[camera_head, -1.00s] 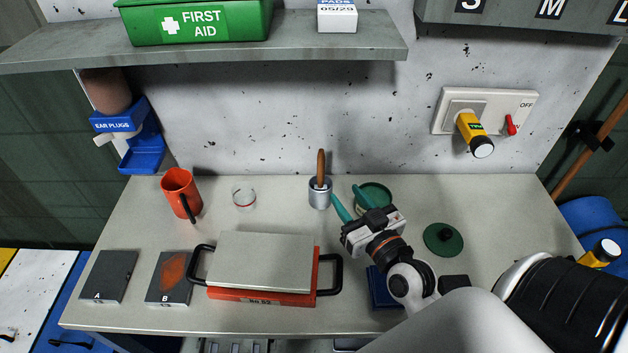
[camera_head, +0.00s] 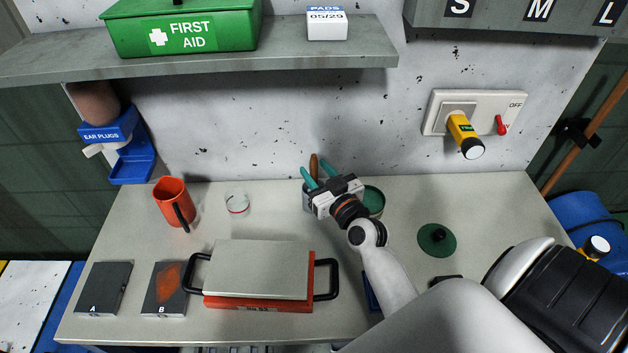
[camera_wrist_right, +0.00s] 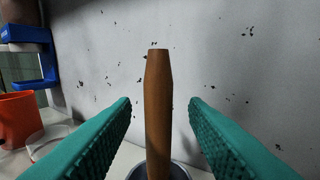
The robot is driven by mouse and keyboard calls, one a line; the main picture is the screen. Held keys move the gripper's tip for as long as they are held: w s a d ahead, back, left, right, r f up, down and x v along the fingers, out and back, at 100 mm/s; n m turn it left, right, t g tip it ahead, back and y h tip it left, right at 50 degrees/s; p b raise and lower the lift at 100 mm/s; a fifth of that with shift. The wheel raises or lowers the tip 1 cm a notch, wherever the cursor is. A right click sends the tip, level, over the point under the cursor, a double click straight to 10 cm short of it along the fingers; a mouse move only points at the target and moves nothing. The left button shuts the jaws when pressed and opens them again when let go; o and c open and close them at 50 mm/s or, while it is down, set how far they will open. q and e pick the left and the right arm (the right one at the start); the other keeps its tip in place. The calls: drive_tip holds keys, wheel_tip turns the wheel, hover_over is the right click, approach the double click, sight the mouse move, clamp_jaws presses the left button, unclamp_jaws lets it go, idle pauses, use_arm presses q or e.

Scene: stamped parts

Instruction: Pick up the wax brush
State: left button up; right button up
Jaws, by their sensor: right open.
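The wax brush shows as a brown wooden handle (camera_head: 314,164) standing upright in a grey metal cup (camera_head: 306,196) at the back of the bench. In the right wrist view the handle (camera_wrist_right: 158,110) rises between the two teal fingers, with a gap on each side. The cup's rim (camera_wrist_right: 180,172) shows below it. My right gripper (camera_head: 318,175) is open around the handle and not touching it. In the head view the gripper hides much of the cup and the lower handle. The brush's bristles are hidden in the cup. My left gripper is not in view.
A green tin (camera_head: 374,200) stands just right of the gripper, its lid (camera_head: 437,240) farther right. A clear glass dish (camera_head: 237,205) and an orange mug (camera_head: 173,203) stand to the left. An orange press (camera_head: 262,303) lies in front. A shelf (camera_head: 200,66) overhangs the back.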

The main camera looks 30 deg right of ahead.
drive_tip(key=shift+w, duration=0.75)
clamp_jaws()
